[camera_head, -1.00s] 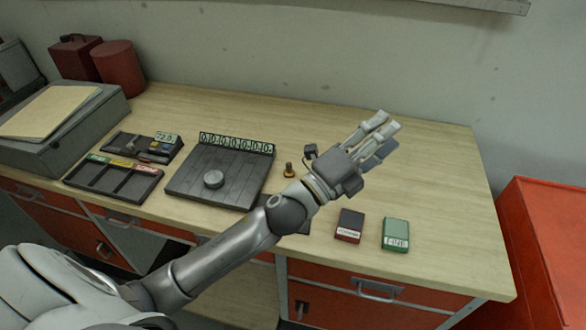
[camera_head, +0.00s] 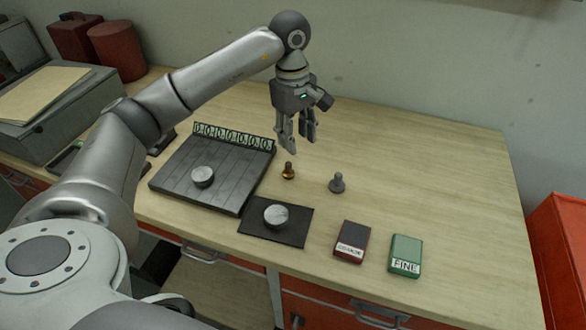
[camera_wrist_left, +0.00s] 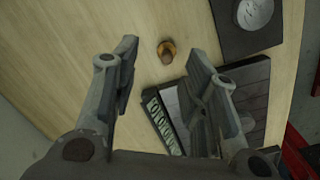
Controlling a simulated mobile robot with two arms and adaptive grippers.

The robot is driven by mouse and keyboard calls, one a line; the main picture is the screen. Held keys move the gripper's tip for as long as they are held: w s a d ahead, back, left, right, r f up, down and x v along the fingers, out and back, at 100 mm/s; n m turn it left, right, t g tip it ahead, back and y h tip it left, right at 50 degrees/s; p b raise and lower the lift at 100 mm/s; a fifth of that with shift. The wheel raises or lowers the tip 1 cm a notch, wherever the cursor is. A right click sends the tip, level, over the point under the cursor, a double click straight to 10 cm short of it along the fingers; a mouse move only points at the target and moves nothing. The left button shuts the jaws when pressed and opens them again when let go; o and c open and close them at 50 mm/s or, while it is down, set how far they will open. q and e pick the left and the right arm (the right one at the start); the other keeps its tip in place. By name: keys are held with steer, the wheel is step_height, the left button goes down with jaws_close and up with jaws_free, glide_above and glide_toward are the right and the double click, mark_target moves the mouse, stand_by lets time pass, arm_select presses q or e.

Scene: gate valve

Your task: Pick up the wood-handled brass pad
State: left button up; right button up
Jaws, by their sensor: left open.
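The wood-handled brass pad (camera_head: 288,171) stands upright on the table, just right of the grey slatted board. It also shows in the left wrist view (camera_wrist_left: 167,51), between and beyond the fingertips. My left gripper (camera_head: 298,145) points down behind and above the pad, open and empty, not touching it. In the left wrist view, the two fingers (camera_wrist_left: 165,75) are spread wide apart. My right gripper is not in view.
A grey slatted board (camera_head: 212,180) with a row of number tiles lies left of the pad. A grey knob-topped pad (camera_head: 337,183) stands to its right. A dark mat (camera_head: 262,235) with a round metal disc, a red box (camera_head: 351,242) and a green box (camera_head: 405,256) lie in front.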

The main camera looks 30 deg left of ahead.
arm_select(q)
steer(key=shift+a+r+y, duration=0.15)
steer(key=shift+a+y, duration=0.15)
steer(key=shift+a, duration=0.55)
steer(key=shift+s+a+f, duration=0.15)
steer(key=shift+a+f, duration=0.05)
steer(key=shift+f, duration=0.1)
steer(key=p, duration=0.2)
glide_above(288, 162)
step_height(288, 162, down, 4)
steer(key=shift+f, duration=0.2)
steer(key=shift+d+f+p, duration=0.1)
steer(key=shift+f+p, duration=0.2)
steer(key=shift+f, duration=0.3)
step_height(288, 162, down, 3)
steer(key=shift+s+f+p, duration=0.1)
steer(key=shift+f+p, duration=0.1)
steer(key=shift+p, duration=0.6)
steer(key=shift+f, duration=0.4)
steer(key=shift+c, duration=0.5)
jaws_close()
